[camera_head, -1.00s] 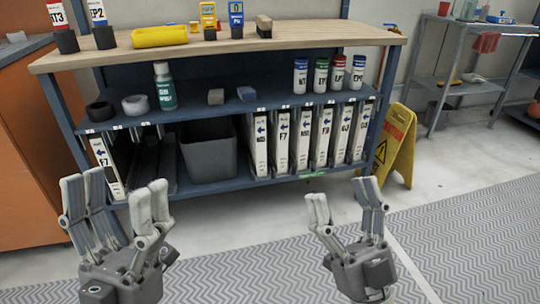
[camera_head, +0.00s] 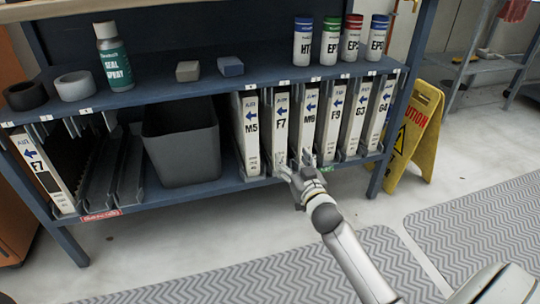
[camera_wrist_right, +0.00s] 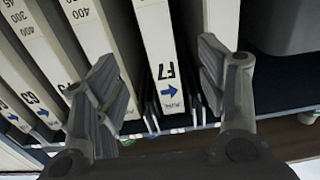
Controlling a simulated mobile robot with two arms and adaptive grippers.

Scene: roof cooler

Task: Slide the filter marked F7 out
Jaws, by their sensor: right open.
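A white filter marked F7 (camera_head: 280,132) stands upright in the right-hand row on the lower shelf, between M5 (camera_head: 251,135) and a filter that seems to read M6 (camera_head: 305,118). A second filter marked F7 (camera_head: 45,172) stands alone at the shelf's far left. My right gripper (camera_head: 302,160) is in front of the row's lower part, near the F7 and its right neighbour. In the right wrist view its open fingers (camera_wrist_right: 158,72) stand either side of the F7 front (camera_wrist_right: 160,45), with gaps visible. My left gripper is out of view.
A grey bin (camera_head: 182,150) stands left of the row, beside empty slots (camera_head: 118,165). Bottles (camera_head: 303,42), a spray bottle (camera_head: 113,58), tape rolls (camera_head: 75,86) and small blocks (camera_head: 188,71) sit on the shelf above. A yellow caution sign (camera_head: 413,130) stands at right.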

